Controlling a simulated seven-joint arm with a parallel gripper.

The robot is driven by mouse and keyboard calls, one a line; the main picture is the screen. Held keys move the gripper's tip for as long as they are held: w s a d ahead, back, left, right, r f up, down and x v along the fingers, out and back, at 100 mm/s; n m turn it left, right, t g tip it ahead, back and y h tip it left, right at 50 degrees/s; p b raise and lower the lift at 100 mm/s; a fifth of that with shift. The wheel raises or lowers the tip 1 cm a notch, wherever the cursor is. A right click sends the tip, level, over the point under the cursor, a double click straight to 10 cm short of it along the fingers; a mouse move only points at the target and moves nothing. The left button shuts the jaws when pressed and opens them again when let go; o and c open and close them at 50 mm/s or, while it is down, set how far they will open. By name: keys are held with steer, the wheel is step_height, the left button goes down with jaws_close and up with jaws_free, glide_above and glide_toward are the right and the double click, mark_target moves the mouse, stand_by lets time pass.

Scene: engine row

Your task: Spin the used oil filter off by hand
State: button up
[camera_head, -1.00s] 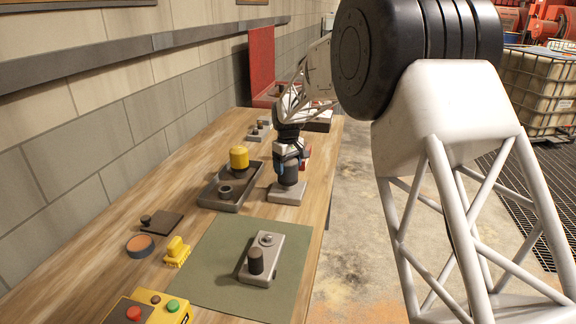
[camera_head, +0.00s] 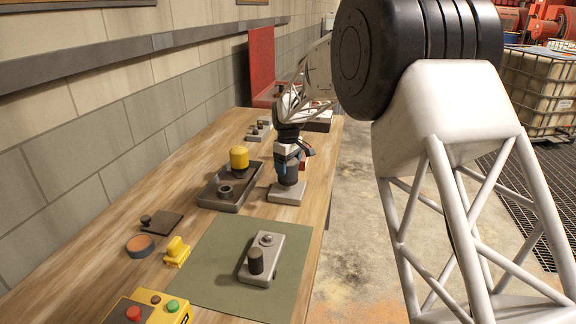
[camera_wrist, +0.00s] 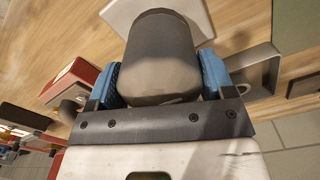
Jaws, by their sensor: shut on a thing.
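The used oil filter (camera_wrist: 160,62) is a dark grey cylinder between the blue pads of my gripper (camera_wrist: 160,85) in the wrist view. In the head view the filter (camera_head: 288,172) stands upright at a pale grey block (camera_head: 288,193) on the bench. My gripper (camera_head: 290,158) comes down from above and is shut around the filter's sides. The pale block also shows beyond the filter in the wrist view (camera_wrist: 118,14). The fingers and the filter hide the joint, so I cannot tell whether the filter is still seated.
Left of the block, a dark tray (camera_head: 216,206) holds a yellow-topped cylinder (camera_head: 239,158) and a grey ring (camera_head: 225,190). In front, a green mat (camera_head: 215,262) carries another grey block with a dark knob (camera_head: 255,262). A yellow button box (camera_head: 160,309) is nearest.

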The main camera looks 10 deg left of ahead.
steer(key=shift+r, duration=0.2)
steer(key=shift+r, duration=2.1)
